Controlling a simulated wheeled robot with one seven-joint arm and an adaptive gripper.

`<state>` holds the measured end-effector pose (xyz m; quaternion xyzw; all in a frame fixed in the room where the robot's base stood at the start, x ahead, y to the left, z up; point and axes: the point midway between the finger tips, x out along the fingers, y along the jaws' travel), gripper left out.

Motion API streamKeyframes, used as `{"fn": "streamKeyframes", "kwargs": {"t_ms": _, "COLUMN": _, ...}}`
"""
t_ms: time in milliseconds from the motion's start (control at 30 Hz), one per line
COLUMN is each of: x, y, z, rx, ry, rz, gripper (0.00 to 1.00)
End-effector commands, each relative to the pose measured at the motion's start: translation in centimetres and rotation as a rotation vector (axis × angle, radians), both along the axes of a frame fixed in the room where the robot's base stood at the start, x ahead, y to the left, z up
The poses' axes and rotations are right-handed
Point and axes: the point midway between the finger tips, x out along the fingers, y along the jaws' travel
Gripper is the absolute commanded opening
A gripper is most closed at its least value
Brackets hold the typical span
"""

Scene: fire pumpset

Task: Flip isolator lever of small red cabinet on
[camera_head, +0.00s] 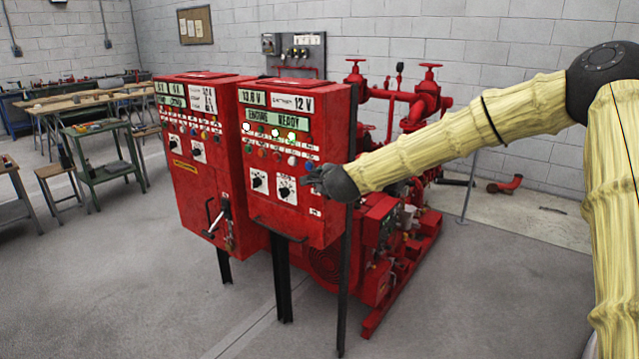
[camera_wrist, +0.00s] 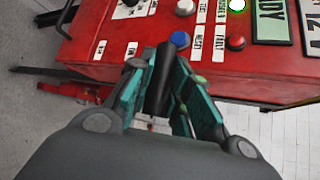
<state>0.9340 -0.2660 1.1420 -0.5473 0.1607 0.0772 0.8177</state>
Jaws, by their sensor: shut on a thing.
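Two red cabinets stand side by side. The right one (camera_head: 298,220), with the "ENGINE READY" display, also shows in the wrist view (camera_wrist: 108,65). My gripper (camera_head: 314,180) is at the right edge of its front, beside the lower knobs. In the wrist view its teal fingers (camera_wrist: 165,85) are shut around a black bar-shaped handle (camera_wrist: 158,75), which appears to be the isolator lever at the cabinet's side. The lever's base is hidden, and the head view does not show the lever clearly behind my dark gripper.
The left red cabinet (camera_head: 190,215) has its own lever (camera_head: 221,215) low on its front. A black post (camera_head: 347,250) stands just right of the right cabinet. Red pump machinery (camera_head: 385,235) is behind it. The floor in front (camera_head: 150,290) is clear.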

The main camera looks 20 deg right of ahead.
Motion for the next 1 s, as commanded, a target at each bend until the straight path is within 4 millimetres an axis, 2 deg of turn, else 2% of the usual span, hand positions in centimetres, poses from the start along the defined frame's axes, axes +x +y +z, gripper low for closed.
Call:
{"fn": "streamKeyframes", "kwargs": {"t_ms": 233, "x": 0.4, "y": -0.6, "z": 1.0, "rx": -0.003, "ry": -0.001, "rz": -0.002, "gripper": 0.0}}
{"fn": "streamKeyframes", "kwargs": {"t_ms": 767, "x": 0.59, "y": -0.82, "z": 1.35, "rx": -0.005, "ry": -0.004, "rz": -0.004, "gripper": 0.0}}
{"fn": "streamKeyframes", "kwargs": {"t_ms": 800, "x": 0.6, "y": -0.82, "z": 1.36, "rx": -0.004, "ry": -0.005, "rz": -0.003, "gripper": 0.26}}
{"fn": "streamKeyframes", "kwargs": {"t_ms": 900, "x": 0.59, "y": -0.77, "z": 1.33, "rx": -0.004, "ry": -0.004, "rz": -0.002, "gripper": 0.41}}
{"fn": "streamKeyframes", "kwargs": {"t_ms": 1000, "x": 0.59, "y": -0.69, "z": 1.28, "rx": -0.004, "ry": -0.003, "rz": -0.001, "gripper": 0.41}}
